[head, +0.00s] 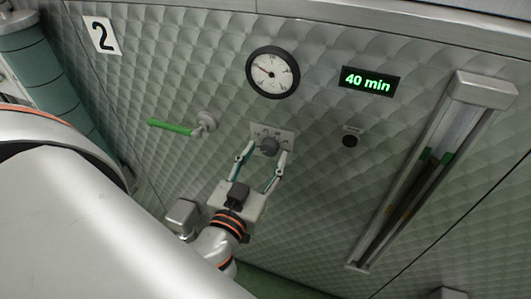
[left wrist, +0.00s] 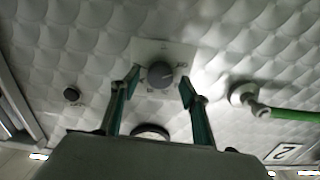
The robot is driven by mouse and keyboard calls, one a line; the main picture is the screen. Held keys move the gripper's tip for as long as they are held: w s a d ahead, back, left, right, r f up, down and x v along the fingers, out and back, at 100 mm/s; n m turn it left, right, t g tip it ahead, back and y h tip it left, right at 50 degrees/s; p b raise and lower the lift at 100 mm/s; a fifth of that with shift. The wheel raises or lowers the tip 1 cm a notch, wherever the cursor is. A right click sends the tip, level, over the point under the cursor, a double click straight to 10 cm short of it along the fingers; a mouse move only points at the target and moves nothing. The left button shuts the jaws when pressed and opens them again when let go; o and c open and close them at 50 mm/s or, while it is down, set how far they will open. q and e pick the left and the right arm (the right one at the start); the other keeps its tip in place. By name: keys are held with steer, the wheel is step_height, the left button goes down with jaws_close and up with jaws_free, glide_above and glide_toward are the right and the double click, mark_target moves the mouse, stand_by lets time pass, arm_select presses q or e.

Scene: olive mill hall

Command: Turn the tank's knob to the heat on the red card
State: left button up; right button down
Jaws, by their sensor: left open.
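The tank (head: 320,150) is a quilted metal wall filling most of the head view. Its grey round knob (head: 269,146) sits on a pale plate (head: 285,135) with small marks that I cannot read. My left gripper (head: 264,158) is open, with one finger on each side of the knob. In the left wrist view the knob (left wrist: 160,74) shows between the fingertips of the left gripper (left wrist: 160,88). I cannot tell whether the fingers touch it. No red card shows in either view. My right gripper is not in view.
A round dial gauge (head: 272,72) is above the knob, with a lit "40 min" display (head: 370,81) to its right. A green-handled valve (head: 180,126) is to the left. A small black button (head: 350,140) and a long sight glass (head: 430,170) are to the right.

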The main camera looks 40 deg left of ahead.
arm_select(q)
steer(key=shift+w+a, duration=0.15)
steer(key=shift+w, duration=0.4)
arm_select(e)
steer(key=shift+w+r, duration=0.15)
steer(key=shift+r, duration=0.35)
arm_select(q)
steer(key=c, duration=1.1)
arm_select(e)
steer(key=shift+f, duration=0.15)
